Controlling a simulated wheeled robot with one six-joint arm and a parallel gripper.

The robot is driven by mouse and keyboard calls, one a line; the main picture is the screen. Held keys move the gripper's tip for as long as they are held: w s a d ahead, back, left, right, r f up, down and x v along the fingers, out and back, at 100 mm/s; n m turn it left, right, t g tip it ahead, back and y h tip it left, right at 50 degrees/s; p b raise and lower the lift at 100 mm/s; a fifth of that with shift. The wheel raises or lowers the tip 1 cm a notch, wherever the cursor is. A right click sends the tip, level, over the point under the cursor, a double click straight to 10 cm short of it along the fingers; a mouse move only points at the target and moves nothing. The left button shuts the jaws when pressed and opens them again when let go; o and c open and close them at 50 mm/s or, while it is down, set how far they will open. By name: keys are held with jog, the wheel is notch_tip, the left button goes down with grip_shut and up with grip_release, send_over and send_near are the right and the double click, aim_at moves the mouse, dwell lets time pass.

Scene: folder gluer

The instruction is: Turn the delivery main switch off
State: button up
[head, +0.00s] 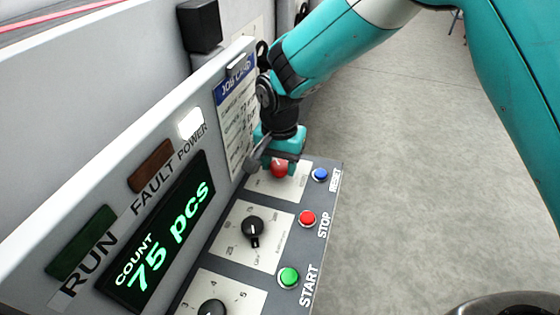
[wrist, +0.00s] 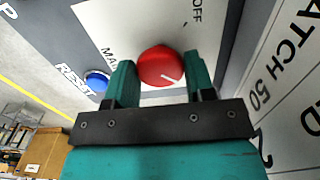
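The delivery main switch is a round red knob (wrist: 161,66) on a pale plate (wrist: 112,28), with a white pointer mark towards the lower right in the wrist view. "OFF" is printed above and right of it, and a partly hidden "MA..." label is at its left. My gripper (wrist: 161,78) has one finger on each side of the knob. The fingers' inner edges line up with the knob's sides, but I cannot tell whether they press on it. In the head view the knob (head: 279,169) shows below my gripper (head: 277,158), partly covered by it.
A blue RESET button (head: 320,174), red STOP button (head: 307,218) and green START button (head: 288,278) line the panel's right side. A black dial (head: 253,227) is nearer. The job card (head: 236,112) stands close beside my gripper. Open floor is at the right.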

jog(key=c, duration=0.3)
jog(key=shift+c, duration=0.2)
jog(key=n, duration=0.4)
jog(key=shift+n+b, duration=0.3)
jog(key=n, duration=0.3)
jog(key=shift+n, duration=0.3)
jog(key=n, duration=0.5)
jog(key=shift+b, duration=0.4)
jog(key=shift+r+n, duration=0.1)
jog(key=shift+n, duration=2.3)
